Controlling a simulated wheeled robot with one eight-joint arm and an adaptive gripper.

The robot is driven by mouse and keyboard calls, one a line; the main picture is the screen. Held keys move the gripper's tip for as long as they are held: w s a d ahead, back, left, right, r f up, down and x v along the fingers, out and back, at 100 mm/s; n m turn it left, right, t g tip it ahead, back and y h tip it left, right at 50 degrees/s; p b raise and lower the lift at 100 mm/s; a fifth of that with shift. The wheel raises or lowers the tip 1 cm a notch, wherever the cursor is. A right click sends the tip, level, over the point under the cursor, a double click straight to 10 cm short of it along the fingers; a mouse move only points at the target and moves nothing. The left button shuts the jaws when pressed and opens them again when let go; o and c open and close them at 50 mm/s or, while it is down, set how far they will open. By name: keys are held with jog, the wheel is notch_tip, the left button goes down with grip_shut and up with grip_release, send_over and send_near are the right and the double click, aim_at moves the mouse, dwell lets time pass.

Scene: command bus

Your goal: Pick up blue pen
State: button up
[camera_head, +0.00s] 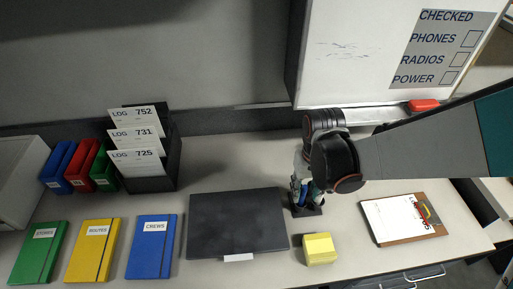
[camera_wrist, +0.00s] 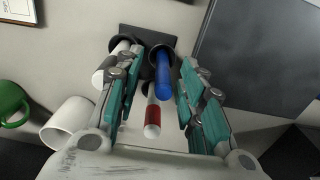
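The blue pen (camera_wrist: 163,82) stands in a dark pen holder (camera_wrist: 151,38) in the wrist view, its end pointing toward the camera. My gripper (camera_wrist: 157,74) is open, with its teal fingers on either side of the holder's pens. The blue pen lies between the fingers, nearer the right one, with a visible gap. A white marker with a red band (camera_wrist: 152,118) is also between them, and a white marker with a dark end (camera_wrist: 104,72) is beside the left finger. In the head view, my arm partly hides the gripper and the holder (camera_head: 308,209).
A dark flat panel (camera_head: 238,222) lies left of the holder. Yellow notes (camera_head: 320,248) are in front, and a clipboard (camera_head: 404,219) is to the right. The wrist view also shows a white mug (camera_wrist: 70,122) and a green mug (camera_wrist: 12,104) at left.

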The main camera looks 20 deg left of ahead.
jog(key=shift+s+a+f, duration=0.15)
jog(key=shift+s+f, duration=0.15)
jog(key=shift+w, duration=0.1)
grip_shut()
jog(key=shift+r, duration=0.15)
